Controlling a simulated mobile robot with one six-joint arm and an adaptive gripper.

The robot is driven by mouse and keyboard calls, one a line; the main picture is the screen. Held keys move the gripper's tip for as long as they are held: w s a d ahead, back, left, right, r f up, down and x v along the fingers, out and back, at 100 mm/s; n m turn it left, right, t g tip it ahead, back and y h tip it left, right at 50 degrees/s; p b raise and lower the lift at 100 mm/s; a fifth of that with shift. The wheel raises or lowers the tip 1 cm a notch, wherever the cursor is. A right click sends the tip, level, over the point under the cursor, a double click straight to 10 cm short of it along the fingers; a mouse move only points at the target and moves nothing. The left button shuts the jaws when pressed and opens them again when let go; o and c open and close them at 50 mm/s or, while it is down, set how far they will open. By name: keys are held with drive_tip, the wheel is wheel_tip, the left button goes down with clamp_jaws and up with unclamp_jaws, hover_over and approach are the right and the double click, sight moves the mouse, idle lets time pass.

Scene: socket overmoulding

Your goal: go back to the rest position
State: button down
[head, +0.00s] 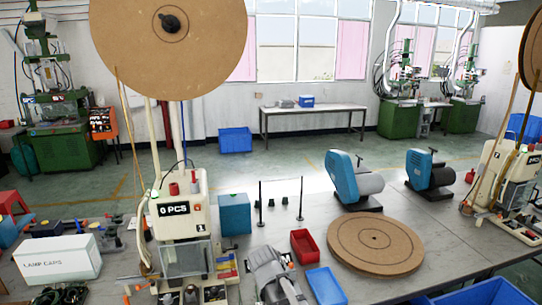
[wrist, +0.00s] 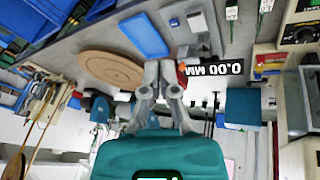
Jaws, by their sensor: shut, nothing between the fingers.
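My gripper (wrist: 160,72) is in the wrist view, its grey fingers reaching up from the teal body at the bottom edge. The fingers are together and nothing is held between them. Behind them lie the bench and its items, turned about in this view. In the head view a grey part of my arm (head: 270,272) stands at the front of the bench, near the red tray (head: 305,246) and the blue tray (head: 326,286). The fingertips cannot be made out there.
A machine with a "0 PCS" display (head: 174,209) stands left of my arm. A round brown disc (head: 375,243) lies to the right, with blue machines (head: 346,180) behind it. A large brown reel (head: 168,42) hangs above. The bench between disc and right-hand machine is mostly clear.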

drive_tip(key=s+d+f+n+g+y+b, duration=0.1)
drive_tip(key=s+d+f+b, duration=0.1)
drive_tip(key=s+d, duration=0.3)
drive_tip(key=s+d+f+n+g+y+b, duration=0.1)
drive_tip(key=s+d+f, duration=0.3)
drive_tip(key=d, duration=0.4)
drive_tip(key=shift+s+d+f+g+y+b, duration=0.25)
drive_tip(key=shift+s+g+y+b, duration=0.45)
drive_tip(key=shift+s, duration=0.15)
idle(1.7)
